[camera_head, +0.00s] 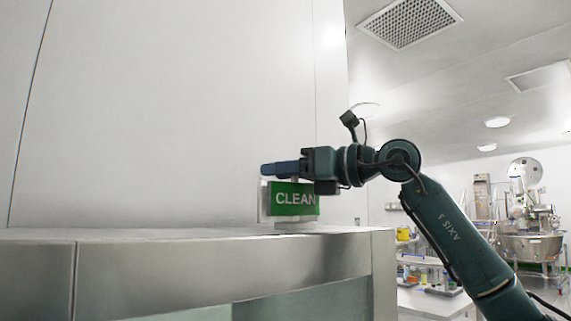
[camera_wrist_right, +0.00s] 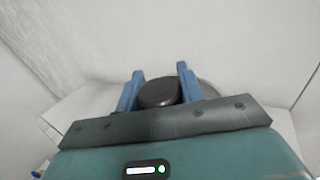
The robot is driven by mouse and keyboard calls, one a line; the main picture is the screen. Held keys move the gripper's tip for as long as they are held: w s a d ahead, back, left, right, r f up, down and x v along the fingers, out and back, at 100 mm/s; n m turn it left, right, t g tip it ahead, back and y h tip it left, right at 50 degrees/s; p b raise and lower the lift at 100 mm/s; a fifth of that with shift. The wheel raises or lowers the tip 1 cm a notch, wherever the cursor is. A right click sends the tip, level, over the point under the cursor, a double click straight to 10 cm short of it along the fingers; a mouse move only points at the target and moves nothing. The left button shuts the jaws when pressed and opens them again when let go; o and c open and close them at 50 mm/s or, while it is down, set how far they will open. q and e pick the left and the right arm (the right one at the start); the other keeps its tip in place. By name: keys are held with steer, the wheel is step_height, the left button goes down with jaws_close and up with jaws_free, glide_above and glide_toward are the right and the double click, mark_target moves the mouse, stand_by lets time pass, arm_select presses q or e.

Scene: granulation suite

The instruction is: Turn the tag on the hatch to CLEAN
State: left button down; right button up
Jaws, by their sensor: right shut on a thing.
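The tag (camera_head: 293,199) is a green sign reading CLEAN in white, with a pale backing. It is upright just above the steel top edge of the hatch (camera_head: 225,262). My right gripper (camera_head: 268,169) is directly above the tag, its blue fingers pointing left in the head view and overlapping the tag's top. In the right wrist view, the two blue fingers of my right gripper (camera_wrist_right: 160,76) are on either side of a dark round knob (camera_wrist_right: 158,94) and are shut on it. The gripper hides the knob in the head view. My left gripper is not in view.
A tall pale wall panel (camera_head: 170,110) rises behind the hatch's top edge. At the far right, a bench (camera_head: 432,301) with small containers and a steel mixing machine (camera_head: 532,245) stand well back. The space above the ledge to the left of the tag is clear.

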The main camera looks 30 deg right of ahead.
steer(key=o, duration=1)
steer(key=shift+s, duration=0.1)
steer(key=b+v, duration=0.2)
steer(key=v, duration=1.1)
steer(key=shift+d, duration=0.1)
